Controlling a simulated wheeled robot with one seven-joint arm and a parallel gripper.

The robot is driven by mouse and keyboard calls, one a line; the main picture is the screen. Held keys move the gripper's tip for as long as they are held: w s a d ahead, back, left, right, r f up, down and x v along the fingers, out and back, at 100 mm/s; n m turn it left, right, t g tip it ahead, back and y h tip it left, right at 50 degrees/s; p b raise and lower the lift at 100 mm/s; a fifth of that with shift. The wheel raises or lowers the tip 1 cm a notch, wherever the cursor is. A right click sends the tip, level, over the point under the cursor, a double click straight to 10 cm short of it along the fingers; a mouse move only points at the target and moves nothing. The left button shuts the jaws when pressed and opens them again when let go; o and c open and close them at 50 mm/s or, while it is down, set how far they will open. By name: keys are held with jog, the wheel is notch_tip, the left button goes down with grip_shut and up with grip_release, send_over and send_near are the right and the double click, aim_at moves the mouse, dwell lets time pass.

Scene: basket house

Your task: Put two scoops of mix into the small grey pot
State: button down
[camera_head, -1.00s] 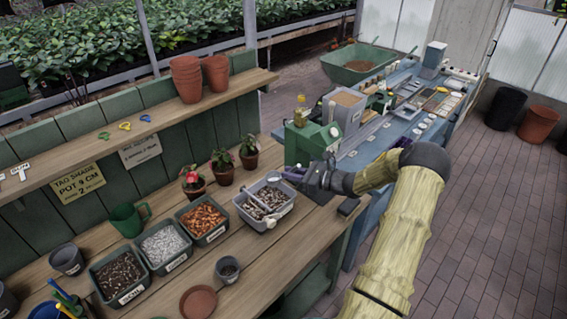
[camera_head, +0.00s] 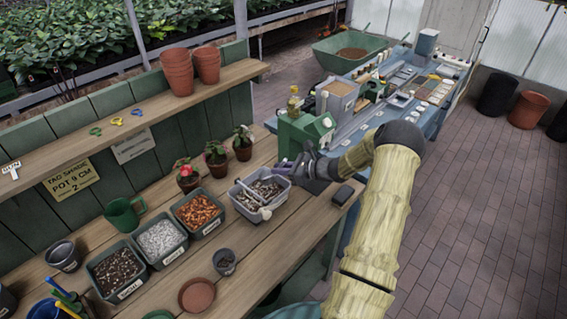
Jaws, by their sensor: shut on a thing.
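A small grey pot (camera_head: 224,262) stands on the wooden bench, with dark material inside. A grey tub (camera_head: 247,212) farther back holds brown and white mix (camera_head: 266,188). A pale, round-ended piece (camera_head: 265,213) shows at its front; whether it is a scoop is unclear. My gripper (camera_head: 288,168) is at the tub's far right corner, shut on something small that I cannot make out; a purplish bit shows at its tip. Whether it touches the tub is hidden. Another grey pot (camera_head: 62,256) stands at the left.
Bins of dark soil (camera_head: 117,272), white grains (camera_head: 162,240) and orange chips (camera_head: 197,211) line the bench. A terracotta saucer (camera_head: 197,296), green mug (camera_head: 123,214) and potted plants (camera_head: 216,160) stand nearby. A green machine (camera_head: 303,135) is behind my gripper.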

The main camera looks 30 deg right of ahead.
jog(key=shift+w+f+b, duration=0.1)
jog(key=shift+f+b, duration=2.3)
jog(key=shift+f, duration=1.05)
jog(key=shift+r, duration=0.2)
jog(key=shift+t+y, duration=0.3)
jog(key=shift+d+r+p, duration=0.1)
jog(key=shift+r+p, duration=1.4)
jog(key=shift+r, duration=1.75)
jog(key=shift+s+d+r+p, duration=0.1)
jog(key=shift+s+r+p, duration=0.15)
jog(key=shift+r, duration=0.25)
jog(key=shift+s+d+r+p, duration=0.1)
jog(key=shift+s+r+p, duration=0.1)
jog(key=shift+r, duration=0.3)
jog(key=shift+w+a+r+t, duration=0.1)
jog(key=shift+r+t, duration=0.2)
jog(key=shift+r, duration=0.45)
jog(key=shift+p, duration=0.35)
